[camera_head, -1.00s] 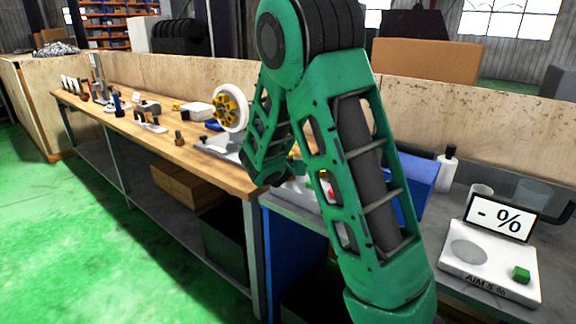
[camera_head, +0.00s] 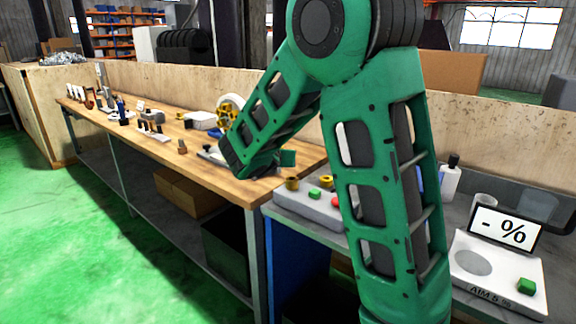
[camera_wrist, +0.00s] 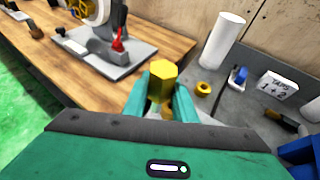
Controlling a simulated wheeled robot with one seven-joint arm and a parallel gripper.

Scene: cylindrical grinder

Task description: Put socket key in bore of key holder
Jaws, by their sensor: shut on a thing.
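In the wrist view my gripper (camera_wrist: 162,98) is shut on a yellow hexagonal piece, which I take for the socket key (camera_wrist: 162,78). Its flat hexagonal top faces the camera, and its lower part is hidden between the teal fingers. In the head view the gripper and the key are mostly hidden behind my green forearm, near the right end of the wooden bench. I cannot clearly identify the key holder or its bore. A yellow ring (camera_wrist: 203,88) lies on the grey surface right of the gripper, apart from it.
A wheel stand on a grey base (camera_wrist: 105,52) with a red lever is left of the gripper. A white cylinder (camera_wrist: 222,42), a blue-and-white item (camera_wrist: 238,76) and a taps sign (camera_wrist: 277,87) are at right. A grey box with buttons (camera_head: 300,203) sits beside the wooden bench (camera_head: 215,172).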

